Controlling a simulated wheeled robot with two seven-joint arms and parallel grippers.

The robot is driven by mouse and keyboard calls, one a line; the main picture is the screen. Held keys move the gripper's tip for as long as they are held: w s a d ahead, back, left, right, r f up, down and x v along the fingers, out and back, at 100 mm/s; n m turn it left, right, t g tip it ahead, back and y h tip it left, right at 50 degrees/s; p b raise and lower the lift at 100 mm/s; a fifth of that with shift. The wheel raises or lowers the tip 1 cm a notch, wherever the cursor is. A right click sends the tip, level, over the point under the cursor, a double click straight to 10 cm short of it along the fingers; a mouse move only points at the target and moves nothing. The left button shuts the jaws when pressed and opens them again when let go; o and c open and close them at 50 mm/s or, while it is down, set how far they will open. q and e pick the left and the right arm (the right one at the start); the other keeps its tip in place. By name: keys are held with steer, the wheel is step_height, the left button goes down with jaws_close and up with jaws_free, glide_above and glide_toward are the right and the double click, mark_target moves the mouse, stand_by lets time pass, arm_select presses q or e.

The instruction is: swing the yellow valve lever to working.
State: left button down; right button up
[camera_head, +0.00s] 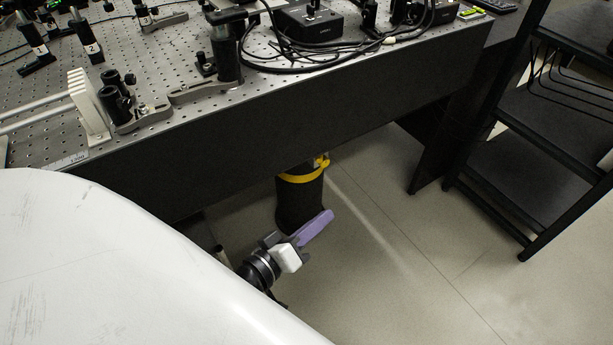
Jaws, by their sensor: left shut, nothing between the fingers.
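A dark round leg (300,205) stands under the bench, with a yellow band (302,177) around its upper part. A small yellow piece with a metallic part (322,162) shows at the right of the band, close under the bench's lower edge. I cannot tell for sure whether this piece is the valve lever, nor how it is set. My left gripper (328,216) has purple fingers, shut and empty. It points up and right, below the yellow band and in front of the leg's lower right side in the picture, apart from the yellow piece. My right gripper is not in view.
The perforated bench top (190,115) carries optics mounts, black boxes (310,22) and looped cables. Its dark front panel (270,125) hangs above the leg. A black shelf rack (545,165) stands at the right. The floor (400,255) between leg and rack is clear.

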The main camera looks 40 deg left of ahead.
arm_select(q)
steer(key=w+a+f+n+y+b, duration=0.1)
steer(key=a+n+y+b, duration=0.1)
steer(key=a+n+y, duration=0.2)
steer(key=w+a+f+n+y+b, duration=0.1)
steer(key=w+a+n+y, duration=0.1)
steer(key=a+n+y, duration=0.2)
steer(key=a+n, duration=0.3)
steer(key=a, duration=0.3)
steer(key=shift+f+t+b, duration=0.3)
steer(key=shift+f+b, duration=0.05)
steer(key=shift+b, duration=0.05)
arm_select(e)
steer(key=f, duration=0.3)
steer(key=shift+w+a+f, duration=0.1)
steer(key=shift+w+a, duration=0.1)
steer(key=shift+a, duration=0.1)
arm_select(q)
steer(key=shift+w, duration=0.15)
steer(key=w+f+b, duration=0.1)
steer(key=w+b, duration=0.1)
steer(key=w, duration=0.9)
steer(key=shift+w+d+b, duration=0.15)
steer(key=shift+w+b, duration=0.1)
steer(key=shift+b, duration=0.15)
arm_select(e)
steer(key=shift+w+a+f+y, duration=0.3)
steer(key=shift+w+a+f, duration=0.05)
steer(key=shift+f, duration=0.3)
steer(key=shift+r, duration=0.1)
